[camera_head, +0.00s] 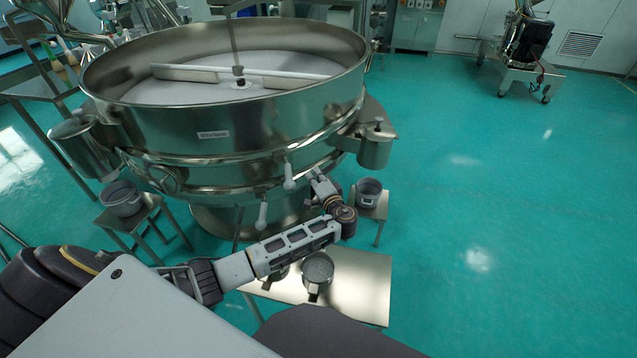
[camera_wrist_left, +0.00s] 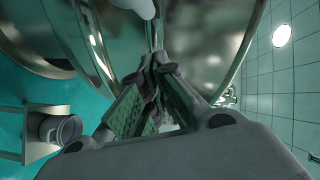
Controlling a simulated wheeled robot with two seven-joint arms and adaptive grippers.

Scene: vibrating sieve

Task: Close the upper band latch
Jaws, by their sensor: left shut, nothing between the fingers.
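The round steel sieve (camera_head: 230,135) has stacked sections with bands around its side. A pale latch handle (camera_head: 289,177) hangs at the upper band. A second pale handle (camera_head: 262,214) hangs lower and to the left. My left gripper (camera_head: 314,178) is just right of the upper handle, close to the sieve wall. In the left wrist view its fingertips (camera_wrist_left: 157,62) are together and empty, and a white handle (camera_wrist_left: 141,8) shows above them at the picture's top edge. I cannot tell whether the fingers touch the sieve. My right gripper is not in view.
A low steel table (camera_head: 360,285) with metal pots (camera_head: 317,268) stands under my left arm. A grey container (camera_head: 369,192) sits on a small stand right of the gripper. A spout (camera_head: 376,148) juts out above it.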

